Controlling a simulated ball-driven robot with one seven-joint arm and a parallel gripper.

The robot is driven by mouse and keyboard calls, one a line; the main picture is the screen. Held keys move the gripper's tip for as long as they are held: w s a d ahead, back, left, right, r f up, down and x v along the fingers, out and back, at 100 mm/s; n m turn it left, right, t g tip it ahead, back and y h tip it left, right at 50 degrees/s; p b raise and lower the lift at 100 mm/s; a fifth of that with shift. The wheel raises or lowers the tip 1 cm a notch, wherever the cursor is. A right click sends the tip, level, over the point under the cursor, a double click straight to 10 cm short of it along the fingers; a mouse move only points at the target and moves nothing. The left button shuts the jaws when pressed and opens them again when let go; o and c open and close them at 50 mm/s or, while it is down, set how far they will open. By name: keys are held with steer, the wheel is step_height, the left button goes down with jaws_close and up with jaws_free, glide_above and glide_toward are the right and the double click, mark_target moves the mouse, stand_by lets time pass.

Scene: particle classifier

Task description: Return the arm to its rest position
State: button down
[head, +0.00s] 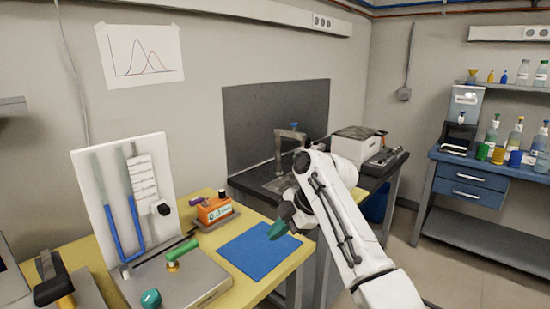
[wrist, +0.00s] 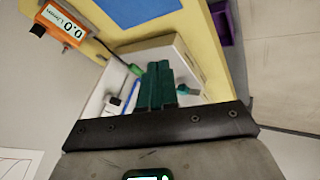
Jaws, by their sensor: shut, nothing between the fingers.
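My white arm (head: 335,205) reaches up from the lower right of the head view and bends over near the blue mat. My gripper (head: 279,229) has teal fingers and hangs above the right part of the mat, apart from the things on the bench. In the wrist view its fingers (wrist: 158,85) lie close together with nothing held. Behind them in that view is the grey-and-white apparatus (wrist: 165,48), partly hidden by the fingers.
The yellow bench (head: 240,290) carries the blue mat (head: 255,258), an orange meter (head: 214,211), a U-tube panel (head: 150,170), a green handle (head: 182,249) and a teal knob (head: 151,299). A dark sink bench (head: 250,183) stands behind. Blue drawers (head: 475,180) stand at right, with open floor before them.

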steer(key=s+d+f+m+h+p, duration=0.1)
steer(key=s+d+f+m, duration=0.45)
steer(key=s+f, duration=0.5)
steer(key=s+d+f+m+h+p, duration=0.1)
steer(key=s+d+f+m+h, duration=0.1)
steer(key=s+d+f+m, duration=0.6)
steer(key=s+d+f+m+h, duration=0.1)
steer(key=s+d+m, duration=0.2)
steer(key=s, duration=0.8)
steer(key=s+d+f+m+h+p, duration=0.1)
steer(key=s+d+m, duration=0.3)
steer(key=s, duration=0.6)
steer(key=s+d+f+m+g+h+p, duration=0.1)
steer(key=s+d, duration=0.4)
steer(key=s, duration=0.6)
steer(key=f+m+h, duration=0.1)
steer(key=m, duration=0.1)
steer(key=shift+s+d+m, duration=0.35)
steer(key=shift+d, duration=0.05)
